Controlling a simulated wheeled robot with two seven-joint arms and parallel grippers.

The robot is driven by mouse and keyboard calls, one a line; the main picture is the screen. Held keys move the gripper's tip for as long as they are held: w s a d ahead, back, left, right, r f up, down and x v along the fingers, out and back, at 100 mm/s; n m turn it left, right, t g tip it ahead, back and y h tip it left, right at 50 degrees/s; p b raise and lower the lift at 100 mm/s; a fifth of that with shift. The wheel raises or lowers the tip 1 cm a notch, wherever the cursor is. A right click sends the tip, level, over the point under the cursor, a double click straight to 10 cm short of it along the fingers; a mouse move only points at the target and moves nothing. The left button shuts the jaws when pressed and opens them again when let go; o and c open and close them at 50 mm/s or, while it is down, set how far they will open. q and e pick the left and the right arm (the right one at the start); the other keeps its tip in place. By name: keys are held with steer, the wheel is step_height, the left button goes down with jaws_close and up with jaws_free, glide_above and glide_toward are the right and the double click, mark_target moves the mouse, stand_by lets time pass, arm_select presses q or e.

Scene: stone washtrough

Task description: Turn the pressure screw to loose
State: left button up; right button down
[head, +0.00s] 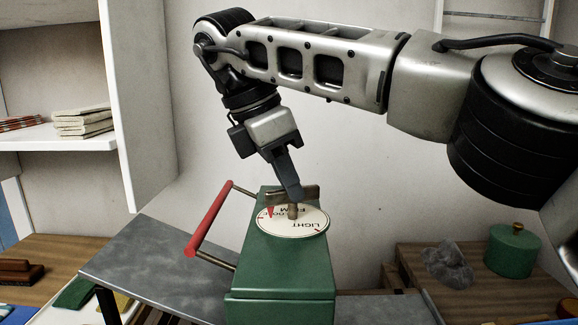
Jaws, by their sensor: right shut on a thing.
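The pressure screw's brown crossbar handle (305,192) stands on a short stem above a round white dial (316,222) on top of the green housing (287,262). The dial's words look upside down. LIGHT reads at its front right, and parts of LOOSE and FIRM show behind. A red pointer (271,211) lies at the dial's left side, by the partly covered LOOSE lettering. My right gripper (291,194) reaches down from above and is shut on the crossbar. Its fingers hide part of the bar. My left gripper is out of view.
A red-gripped crank handle (209,219) sticks out left of the housing, close by. A grey slab (150,262) lies beneath it. At the right a wooden surface (480,290) holds a green lidded pot (512,252) and a grey cloth (447,264). A white shelf panel (139,100) stands at left.

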steer(key=m+p, duration=0.1)
steer(key=m+g+p, duration=0.1)
steer(key=m, duration=0.1)
steer(key=shift+w+r, duration=0.1)
steer(key=shift+r, duration=0.15)
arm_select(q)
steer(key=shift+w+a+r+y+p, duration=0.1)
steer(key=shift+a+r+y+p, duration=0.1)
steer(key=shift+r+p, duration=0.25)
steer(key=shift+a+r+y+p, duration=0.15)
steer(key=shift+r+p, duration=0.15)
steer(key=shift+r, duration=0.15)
arm_select(e)
steer(key=shift+f+m+g, duration=0.1)
steer(key=shift+m+g, duration=0.2)
steer(key=shift+m, duration=0.2)
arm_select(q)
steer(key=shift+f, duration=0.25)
arm_select(e)
steer(key=shift+f, duration=0.1)
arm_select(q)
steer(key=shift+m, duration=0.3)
arm_select(e)
steer(key=c, duration=1.5)
jaws_free()
